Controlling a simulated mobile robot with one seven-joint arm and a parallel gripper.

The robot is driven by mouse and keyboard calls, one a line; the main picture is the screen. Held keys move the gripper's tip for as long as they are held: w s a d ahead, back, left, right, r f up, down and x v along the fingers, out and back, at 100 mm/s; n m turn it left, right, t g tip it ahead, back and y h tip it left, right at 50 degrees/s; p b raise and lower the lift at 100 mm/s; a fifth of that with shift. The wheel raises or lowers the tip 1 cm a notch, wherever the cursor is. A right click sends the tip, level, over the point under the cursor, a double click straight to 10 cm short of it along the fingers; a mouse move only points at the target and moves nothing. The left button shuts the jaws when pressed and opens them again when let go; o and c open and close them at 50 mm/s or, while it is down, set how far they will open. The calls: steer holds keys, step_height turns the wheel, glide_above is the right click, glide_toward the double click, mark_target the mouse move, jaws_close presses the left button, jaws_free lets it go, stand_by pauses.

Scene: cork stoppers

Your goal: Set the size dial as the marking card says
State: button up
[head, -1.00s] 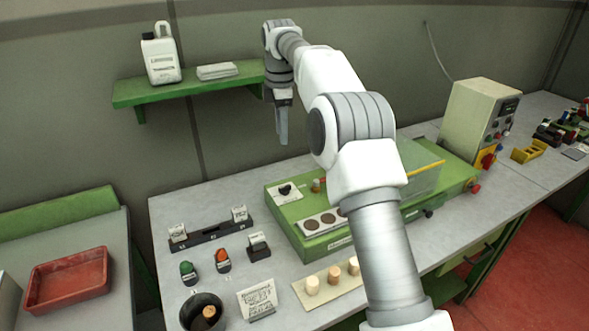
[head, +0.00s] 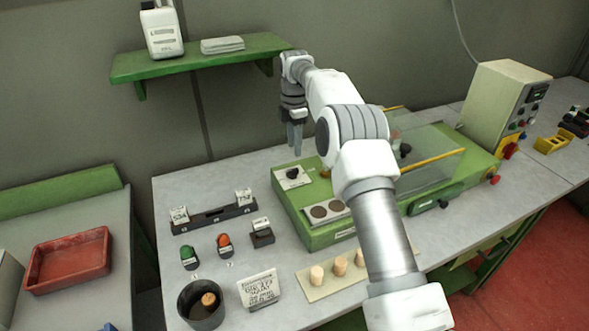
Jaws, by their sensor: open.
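The size dial, a black knob (head: 293,173) on a white plate, sits on the back left corner of the green machine (head: 322,241). My gripper (head: 296,151) points down just above the dial, apart from it as far as I can tell. It is open and empty; its fingers look close together from this side. The marking card (head: 259,289) stands upright on the bench near the front, with dark writing too small to read for certain. The dial's scale is also too small to read.
Three corks stand on a pale board (head: 320,290). A dark pot (head: 203,312) holds a cork. Green (head: 189,258) and orange (head: 224,244) handled stamps stand near a black rack (head: 214,217). A shelf (head: 205,60) hangs behind. My arm hides part of the machine.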

mark_target(295, 170)
step_height(295, 170, down, 8)
steer(key=shift+f, duration=0.25)
jaws_close()
stand_by(0.3)
